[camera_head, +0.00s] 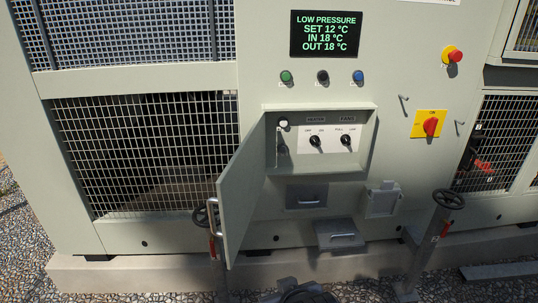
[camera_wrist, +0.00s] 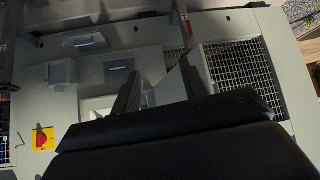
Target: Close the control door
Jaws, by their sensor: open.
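The control door (camera_head: 240,195) is a pale grey panel hinged on the left side of a recessed control box (camera_head: 318,143). It stands open, swung outward to the left, with a metal handle (camera_head: 214,220) on its free edge. The box shows its heater knob (camera_head: 315,141) and fans knob (camera_head: 346,140). My gripper (camera_wrist: 158,83) is open, with its two dark fingers pointing toward the chiller front in the wrist view. I see nothing gripped, though the dark gripper body hides much of that view. Only a dark part of my arm shows at the bottom of the head view.
Valve handwheels stand left (camera_head: 205,214) and right (camera_head: 449,199) in front of the chiller. Below the box are a drawer-like panel (camera_head: 307,197), a small hatch (camera_head: 382,200) and a protruding box (camera_head: 340,236). A red-and-yellow switch (camera_head: 429,124) is at right. Gravel surrounds the plinth.

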